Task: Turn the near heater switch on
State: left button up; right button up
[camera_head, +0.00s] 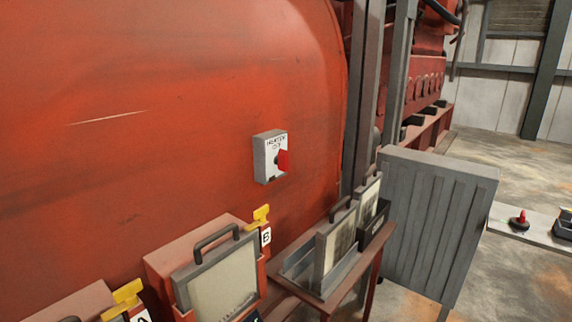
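The heater switch is a small grey box (265,157) with a white front plate, fixed to the large red curved wall. Dark lettering sits at the top of its plate, too small to read surely. A red switch handle (283,160) sticks out on the right of the plate. Whether it stands at on or off I cannot tell. Neither of my grippers is in view.
Below the switch are red housings with yellow levers (261,215) and a handled panel (217,283) by label B. A small red table (378,254) holds framed panels. A grey ribbed cabinet (437,222) stands right of it.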

aim_at(281, 159)
jog(key=i+l+u, duration=0.15)
jog(key=u, duration=0.25)
jog(key=i+l+u, duration=0.1)
jog(key=l+u, duration=0.3)
jog(key=i+l+u, duration=0.1)
jog(key=l, duration=0.4)
jog(key=i+l+u, duration=0.1)
jog(key=l, duration=0.45)
jog(key=i+l+u, duration=0.1)
jog(key=l, duration=0.45)
jog(key=i+l+u, duration=0.1)
jog(key=l, duration=0.45)
